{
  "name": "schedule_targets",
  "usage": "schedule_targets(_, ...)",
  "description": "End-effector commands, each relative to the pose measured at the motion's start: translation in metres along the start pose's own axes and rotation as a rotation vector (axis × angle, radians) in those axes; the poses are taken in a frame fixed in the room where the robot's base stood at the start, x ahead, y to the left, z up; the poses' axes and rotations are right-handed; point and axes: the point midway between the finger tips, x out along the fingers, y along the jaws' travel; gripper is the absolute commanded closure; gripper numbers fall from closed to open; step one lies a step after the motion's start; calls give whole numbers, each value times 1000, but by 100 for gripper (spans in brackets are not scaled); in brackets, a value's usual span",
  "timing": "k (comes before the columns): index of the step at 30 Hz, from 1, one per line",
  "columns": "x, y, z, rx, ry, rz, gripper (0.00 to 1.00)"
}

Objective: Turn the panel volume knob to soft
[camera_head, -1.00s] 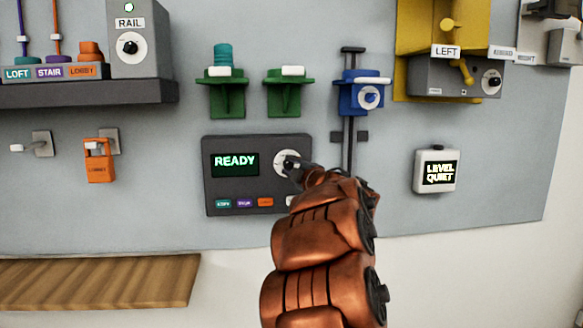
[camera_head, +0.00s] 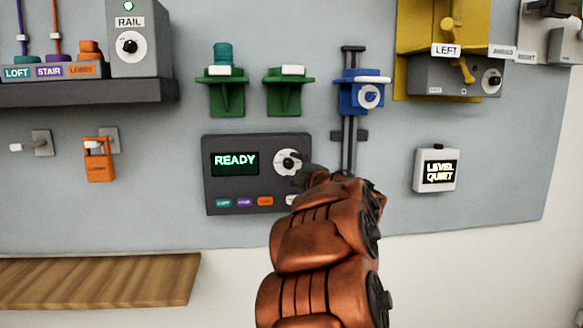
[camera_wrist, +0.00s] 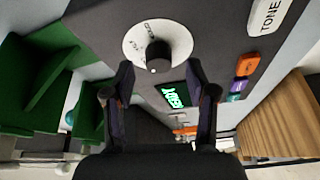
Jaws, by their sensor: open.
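The dark grey panel (camera_head: 222,190) is on the wall, its green screen (camera_head: 235,163) reading READY. Its volume knob (camera_head: 289,162) is black on a round white dial, at the panel's upper right. In the wrist view the knob (camera_wrist: 155,63) stands just beyond the fingertips, with a white mark on its rim and lettering on the dial too small to read surely. My gripper (camera_wrist: 158,78) is open, its two dark fingers either side of the knob's lower part in the picture. No contact shows. In the head view my copper arm hides the panel's lower right corner.
Green brackets (camera_head: 227,92) and a blue slider (camera_head: 360,95) stick out above the panel. Coloured buttons (camera_head: 244,202) line the panel's lower edge. A wooden shelf (camera_head: 100,281) is at lower left.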

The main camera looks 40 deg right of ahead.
Motion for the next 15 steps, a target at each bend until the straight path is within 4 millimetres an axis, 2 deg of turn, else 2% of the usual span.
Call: schedule_targets(15, -81, 2, 0, -2, -2, 3, 43)
